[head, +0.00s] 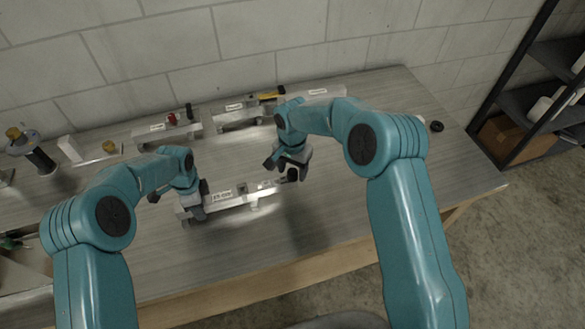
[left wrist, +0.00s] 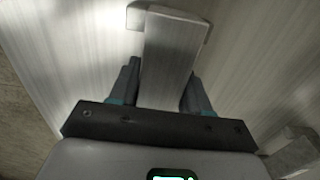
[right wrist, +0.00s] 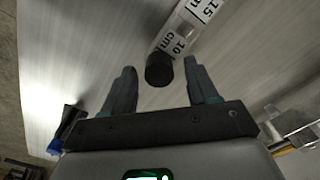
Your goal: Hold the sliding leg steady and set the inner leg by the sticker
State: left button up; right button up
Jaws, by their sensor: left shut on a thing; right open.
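The aluminium sliding leg (head: 237,198) lies along the front of the bench, with a white label on it. My left gripper (head: 192,208) is shut on its left end; in the left wrist view the metal bar (left wrist: 171,55) sits between the fingers (left wrist: 163,78). My right gripper (head: 284,172) is open at the leg's right end. In the right wrist view its fingers (right wrist: 157,80) stand either side of a black round end cap (right wrist: 159,70), apart from it. Beyond the cap is the inner leg's sticker (right wrist: 188,30), reading 10 cm and 15.
More labelled aluminium parts stand along the back, one with a red knob (head: 172,118) and one by a yellow-handled tool (head: 268,95). A dark post with a brass top (head: 40,158) and a white block (head: 70,148) are at the left. The bench's right side is mostly clear.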

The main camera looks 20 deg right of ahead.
grip_shut()
jog(key=a, duration=0.5)
grip_release()
notch_tip(320, 180, up, 12)
dwell(0.7)
